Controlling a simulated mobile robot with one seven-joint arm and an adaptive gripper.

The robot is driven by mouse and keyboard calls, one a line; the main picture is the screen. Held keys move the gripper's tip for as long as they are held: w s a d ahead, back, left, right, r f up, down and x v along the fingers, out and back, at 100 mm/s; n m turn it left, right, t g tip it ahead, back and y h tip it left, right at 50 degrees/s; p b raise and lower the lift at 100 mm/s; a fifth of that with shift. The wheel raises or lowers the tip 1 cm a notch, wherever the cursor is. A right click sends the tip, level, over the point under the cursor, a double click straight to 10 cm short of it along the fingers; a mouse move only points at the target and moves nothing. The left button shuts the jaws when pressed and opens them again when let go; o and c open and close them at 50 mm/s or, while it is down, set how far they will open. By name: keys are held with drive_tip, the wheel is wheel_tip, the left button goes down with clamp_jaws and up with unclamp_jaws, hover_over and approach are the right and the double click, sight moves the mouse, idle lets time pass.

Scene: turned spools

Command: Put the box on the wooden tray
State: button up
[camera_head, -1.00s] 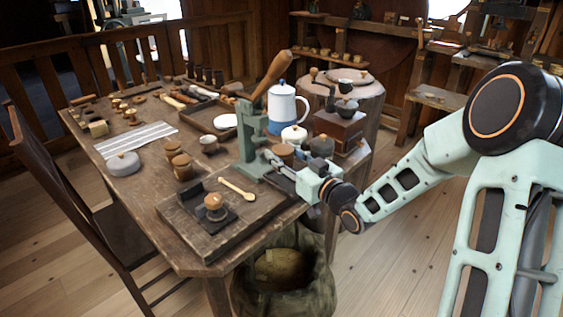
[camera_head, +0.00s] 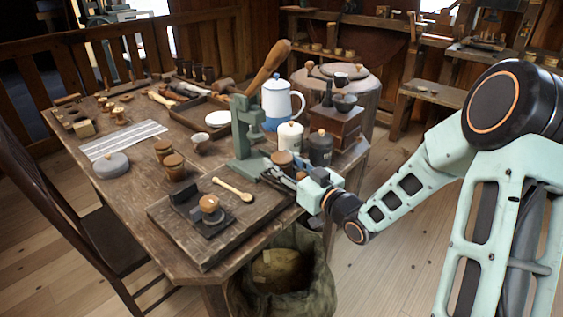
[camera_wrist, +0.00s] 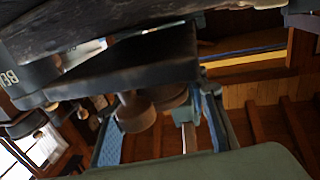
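A small pale wooden block (camera_head: 85,129), possibly the box, sits at the far left of the table; I cannot tell for sure that it is the box. My gripper (camera_head: 279,163) is low over the table's right edge, beside the green press and a brown-lidded jar (camera_head: 282,158), far from the block. In the wrist view its blue-padded fingers (camera_wrist: 160,130) stand apart, with brown rounded shapes showing between or beyond them. No grasped box is seen.
The green press (camera_head: 243,140) with a wooden handle stands left of my gripper. A white-and-blue pot (camera_head: 278,103), a white canister (camera_head: 290,137), a dark canister (camera_head: 320,148) and a wooden grinder (camera_head: 336,127) crowd behind it. A dark board (camera_head: 237,217) fills the front.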

drive_tip(key=o, duration=0.4)
drive_tip(key=shift+o, duration=0.2)
